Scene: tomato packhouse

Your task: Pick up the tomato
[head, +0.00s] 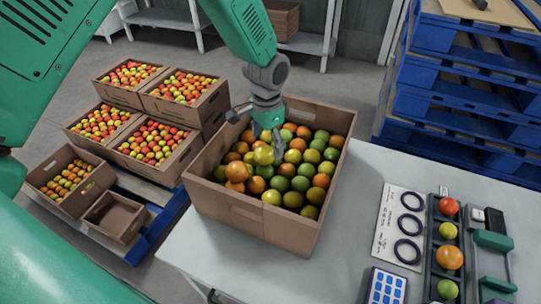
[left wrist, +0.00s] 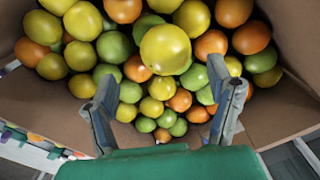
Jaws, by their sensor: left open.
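Tomatoes in green, yellow and orange fill a large open cardboard box on the table; the box's front wall (head: 240,213) faces me. My left gripper (head: 267,148) points down into the box, just above the pile. It is open, with its fingers apart and nothing between them that I can see held. A yellow tomato (left wrist: 165,50) looks largest and nearest in the left wrist view, ahead of the two fingertips (left wrist: 160,88). A yellow tomato (head: 264,155) also shows by the fingers in the head view. My right gripper is not in view.
A card with dark rings (head: 384,232), a rack holding several tomatoes (head: 432,270) and a calculator-like keypad (head: 385,288) lie on the table at right. Boxes of tomatoes (head: 150,158) stand on a blue pallet at left. Blue pallets (head: 450,100) are stacked at back right.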

